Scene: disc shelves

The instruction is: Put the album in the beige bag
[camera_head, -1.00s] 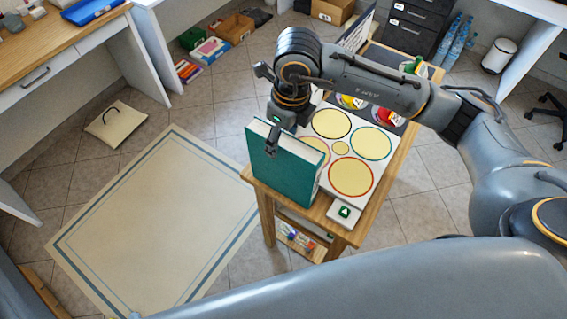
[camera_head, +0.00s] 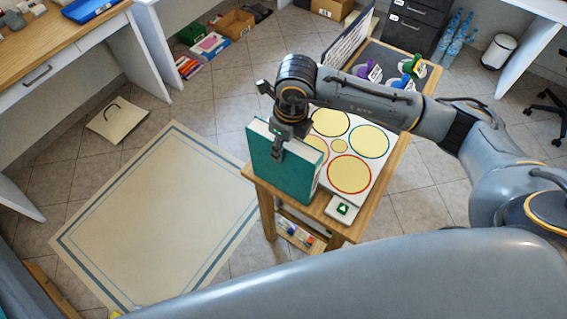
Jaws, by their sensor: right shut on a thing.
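The album is a thick teal book (camera_head: 283,167) with pale page edges. It stands upright at the near left corner of the small wooden table. My right gripper (camera_head: 278,145) comes down from above and is shut on its top edge. I cannot tell whether the album's bottom touches the table. The beige bag (camera_head: 117,120) lies on the tiled floor at the left, with a dark handle on top. My left gripper is not in view.
The wooden table (camera_head: 384,193) holds a white board with coloured circles (camera_head: 349,174) and a small green-marked pad (camera_head: 342,209). A beige rug (camera_head: 160,215) covers open floor between table and bag. A desk (camera_head: 80,47) stands at the upper left.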

